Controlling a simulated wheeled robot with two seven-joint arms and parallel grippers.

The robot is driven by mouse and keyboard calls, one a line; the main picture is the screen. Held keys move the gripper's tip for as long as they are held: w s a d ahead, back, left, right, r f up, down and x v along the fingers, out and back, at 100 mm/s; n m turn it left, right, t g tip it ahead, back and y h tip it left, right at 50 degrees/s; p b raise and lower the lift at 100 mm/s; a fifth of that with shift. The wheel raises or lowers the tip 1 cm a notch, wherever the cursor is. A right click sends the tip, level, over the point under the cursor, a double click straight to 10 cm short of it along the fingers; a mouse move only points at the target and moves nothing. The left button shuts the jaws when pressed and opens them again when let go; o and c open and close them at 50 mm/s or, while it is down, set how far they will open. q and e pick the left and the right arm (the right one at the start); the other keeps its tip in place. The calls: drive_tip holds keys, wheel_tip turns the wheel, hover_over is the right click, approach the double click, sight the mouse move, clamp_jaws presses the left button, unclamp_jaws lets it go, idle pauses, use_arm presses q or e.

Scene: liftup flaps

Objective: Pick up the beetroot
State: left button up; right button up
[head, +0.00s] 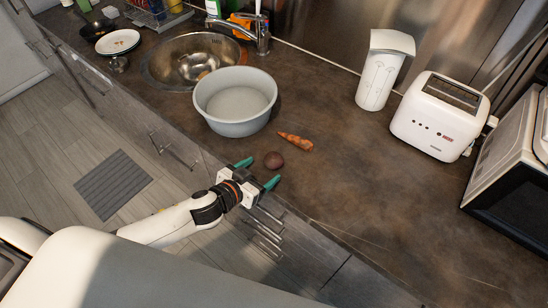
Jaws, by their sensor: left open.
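The beetroot (274,160) is a small, dark reddish-brown round thing. It lies on the brown countertop near its front edge, below and left of an orange carrot. My left gripper (258,172) is open, with green fingertips pointing toward the counter. One fingertip is to the left of the beetroot and the other is just below it. The beetroot sits at or just beyond the mouth of the jaws; I cannot tell whether a finger touches it. My right gripper is not in view.
A carrot (296,142) lies close behind the beetroot. A grey basin (235,123) stands to the upper left, in front of the sink (170,72) and faucet (262,38). A white container (376,85), toaster (433,132) and microwave (500,158) stand right. The counter front right is clear.

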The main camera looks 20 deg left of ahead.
sight(269, 163)
use_arm(q)
drive_tip(key=p+x, duration=0.1)
drive_tip(key=x, duration=0.3)
drive_tip(key=shift+w+r, duration=0.15)
drive_tip(key=shift+w, duration=0.15)
drive_tip(key=shift+w+d+f, duration=0.1)
drive_tip(key=shift+w+f, duration=0.1)
drive_tip(key=shift+w, duration=0.05)
drive_tip(key=shift+s, duration=0.1)
drive_tip(key=shift+c, duration=0.4)
drive_tip(key=c, duration=1)
wheel_tip(269, 163, up, 10)
drive_tip(key=shift+r, duration=0.1)
